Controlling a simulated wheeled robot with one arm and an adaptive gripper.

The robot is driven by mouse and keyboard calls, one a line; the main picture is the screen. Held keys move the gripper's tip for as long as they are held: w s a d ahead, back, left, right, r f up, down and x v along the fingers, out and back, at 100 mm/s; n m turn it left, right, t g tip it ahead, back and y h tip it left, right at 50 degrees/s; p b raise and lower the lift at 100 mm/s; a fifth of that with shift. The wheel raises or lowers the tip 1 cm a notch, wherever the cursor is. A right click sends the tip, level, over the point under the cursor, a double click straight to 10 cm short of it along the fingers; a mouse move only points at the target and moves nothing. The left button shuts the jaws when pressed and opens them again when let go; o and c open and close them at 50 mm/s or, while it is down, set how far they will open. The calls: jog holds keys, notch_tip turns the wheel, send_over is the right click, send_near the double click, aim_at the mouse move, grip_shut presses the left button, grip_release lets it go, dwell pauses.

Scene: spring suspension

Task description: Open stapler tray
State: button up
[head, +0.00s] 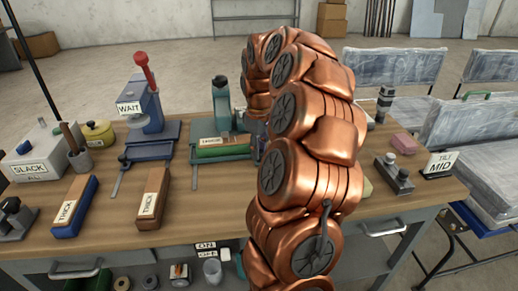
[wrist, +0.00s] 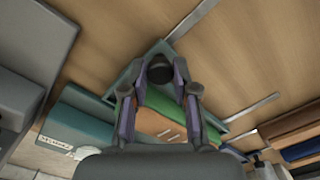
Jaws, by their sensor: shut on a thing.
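A teal device (head: 221,108) stands behind a low teal base (head: 238,152) on the bench in the head view. A green block with a pale label (head: 222,144) lies on that base. I cannot tell for sure which part is the stapler tray. In the wrist view my gripper (wrist: 160,72) is closed in around a dark round knob (wrist: 159,73) at the edge of the teal base. The green block (wrist: 160,100) and an orange-brown piece (wrist: 160,128) show between the fingers. In the head view my copper arm mostly hides the gripper.
A blue press marked WAIT (head: 145,105) stands left. Two blocks marked THICK (head: 74,207) (head: 153,192) lie near the front edge. A box marked SLACK (head: 35,155) is far left. A card marked MID (head: 438,165) and a dark metal fixture (head: 394,175) stand right.

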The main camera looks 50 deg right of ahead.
grip_shut()
jog(key=shift+s+a+b, duration=0.55)
jog(key=shift+s+a, duration=0.5)
jog(key=shift+s, duration=0.3)
jog(key=shift+s+a+b, duration=0.55)
jog(key=shift+s+a, duration=0.45)
jog(key=shift+s, duration=0.4)
jog(key=shift+s+a+b, duration=0.55)
jog(key=shift+s+a, duration=0.5)
jog(key=shift+s, duration=0.3)
jog(key=o, duration=0.8)
grip_release()
jog(key=shift+r, duration=0.1)
notch_tip(320, 180, up, 12)
jog(key=shift+f, duration=0.1)
